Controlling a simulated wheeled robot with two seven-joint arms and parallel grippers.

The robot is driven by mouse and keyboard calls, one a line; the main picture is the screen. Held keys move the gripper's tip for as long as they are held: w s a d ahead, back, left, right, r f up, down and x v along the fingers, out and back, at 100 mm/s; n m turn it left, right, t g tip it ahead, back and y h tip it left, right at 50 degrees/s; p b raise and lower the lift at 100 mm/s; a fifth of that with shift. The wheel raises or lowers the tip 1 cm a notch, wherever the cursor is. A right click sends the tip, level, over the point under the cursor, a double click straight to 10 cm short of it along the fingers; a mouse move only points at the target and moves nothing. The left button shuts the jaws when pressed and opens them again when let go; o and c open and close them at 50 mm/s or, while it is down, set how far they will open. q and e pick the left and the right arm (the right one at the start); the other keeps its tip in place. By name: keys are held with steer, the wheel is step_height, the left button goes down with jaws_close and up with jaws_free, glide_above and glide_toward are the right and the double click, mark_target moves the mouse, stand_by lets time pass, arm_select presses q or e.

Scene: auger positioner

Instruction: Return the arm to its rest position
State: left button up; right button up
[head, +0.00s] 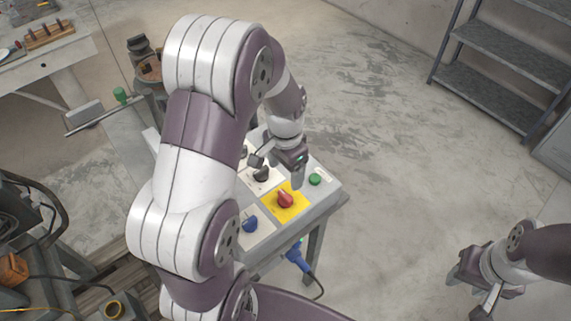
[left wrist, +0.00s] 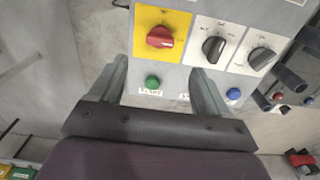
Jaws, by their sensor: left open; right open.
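My left arm arches over a grey control panel (head: 325,198). My left gripper (head: 280,168) is open and empty above the panel, close to its knobs. In the left wrist view the two fingers (left wrist: 161,88) stand apart, with a green button (left wrist: 152,81) showing between them. A red knob (left wrist: 160,37) on a yellow plate lies beyond. The red knob (head: 285,199) and green button (head: 315,179) also show in the head view. My right gripper (head: 474,290) is open and empty at the lower right, over bare floor.
Two dark knobs (left wrist: 213,47) (left wrist: 261,58) and a blue button (left wrist: 233,94) sit on the panel. A blue knob (head: 250,225) is near its front. A blue plug with a cable (head: 298,257) hangs below. A metal shelf (head: 500,90) stands at upper right; the floor between is clear.

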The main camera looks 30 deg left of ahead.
arm_select(q)
steer(key=shift+r, duration=1.3)
